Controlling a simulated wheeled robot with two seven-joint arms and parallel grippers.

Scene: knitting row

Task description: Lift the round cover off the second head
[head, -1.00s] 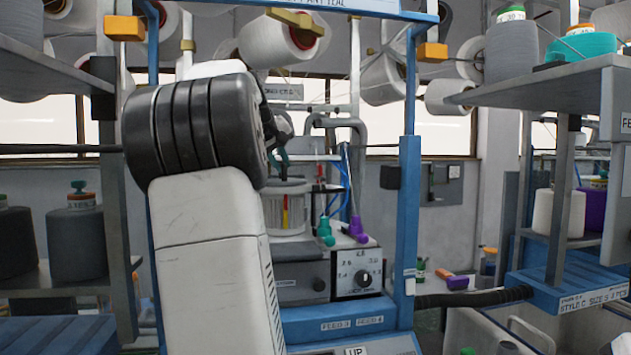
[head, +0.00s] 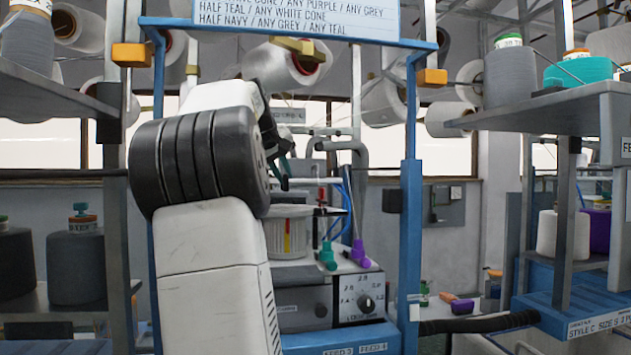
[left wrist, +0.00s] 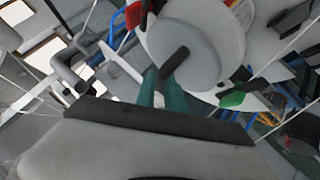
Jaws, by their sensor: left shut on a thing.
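In the left wrist view, the round cover is a pale grey disc (left wrist: 200,48) with a dark bar-shaped handle (left wrist: 175,61) on its face. The teal fingers of my left gripper (left wrist: 164,82) are shut on this handle. In the head view, my left gripper (head: 284,178) is partly hidden behind its own arm, just above a white ribbed round head (head: 289,232) with red and yellow strips. The cover is not clear in the head view, and I cannot tell whether it touches the head. My right gripper is not in view.
A blue frame (head: 410,200) stands right of the head. Green and purple knobs and a dial box (head: 358,300) sit beside it. Shelves with yarn cones flank both sides, including a grey shelf (head: 540,107) at right. White cones (head: 285,68) hang above.

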